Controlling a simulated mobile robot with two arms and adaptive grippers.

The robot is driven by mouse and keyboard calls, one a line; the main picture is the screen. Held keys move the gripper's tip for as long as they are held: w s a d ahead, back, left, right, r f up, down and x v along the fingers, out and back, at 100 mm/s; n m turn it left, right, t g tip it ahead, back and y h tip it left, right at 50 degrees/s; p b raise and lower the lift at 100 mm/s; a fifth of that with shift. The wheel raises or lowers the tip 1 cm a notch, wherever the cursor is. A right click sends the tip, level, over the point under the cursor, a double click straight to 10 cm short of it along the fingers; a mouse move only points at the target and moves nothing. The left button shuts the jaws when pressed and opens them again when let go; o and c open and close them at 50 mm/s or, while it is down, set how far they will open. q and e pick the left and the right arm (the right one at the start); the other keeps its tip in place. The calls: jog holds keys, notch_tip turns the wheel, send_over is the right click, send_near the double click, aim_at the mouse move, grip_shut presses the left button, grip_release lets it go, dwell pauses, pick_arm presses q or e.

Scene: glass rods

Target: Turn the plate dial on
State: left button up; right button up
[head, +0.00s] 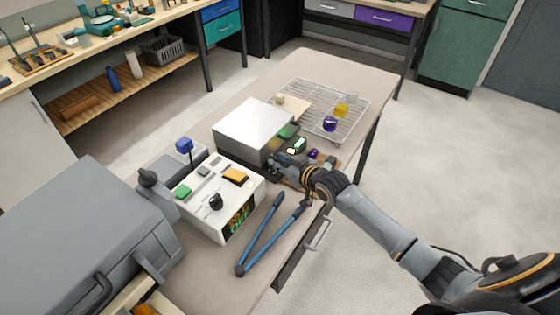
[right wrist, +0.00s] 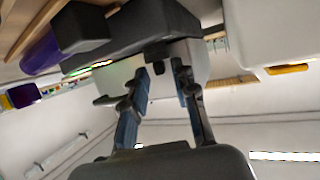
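A hot plate (head: 254,126) with a square silver top and dark base stands on the middle table. A small lit panel (head: 297,146) shows at its front right corner. My right gripper (head: 274,166) is at the front edge of its dark base. In the right wrist view my right gripper (right wrist: 161,70) has two separated fingers. A small dark knob (right wrist: 158,52), seemingly the dial, is on the dark body just beyond the fingertips. No grip on it shows, and I cannot read its setting. The gripper hides this spot in the head view. My left gripper is not in view.
A white box (head: 225,210) with a black knob and an "OFF" display stands left of the gripper. Blue-handled tongs (head: 262,240) lie in front. A wire rack (head: 330,100) with coloured pieces is behind right. A grey furnace-like unit (head: 85,235) fills the left.

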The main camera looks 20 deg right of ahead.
grip_shut()
jog(key=m+h+p, duration=0.1)
jog(key=p, duration=0.1)
jog(key=shift+a+r+p, duration=0.3)
jog(key=shift+p, duration=0.05)
jog(key=shift+f+m+h+p, duration=0.1)
jog(key=shift+m+h+p, duration=0.3)
jog(key=shift+m+h, duration=0.15)
jog(key=shift+f+t+h, duration=0.1)
jog(key=shift+t+h, duration=0.15)
jog(key=shift+t, duration=0.05)
jog(key=shift+o, duration=1.7)
grip_release()
jog(key=shift+f, duration=0.1)
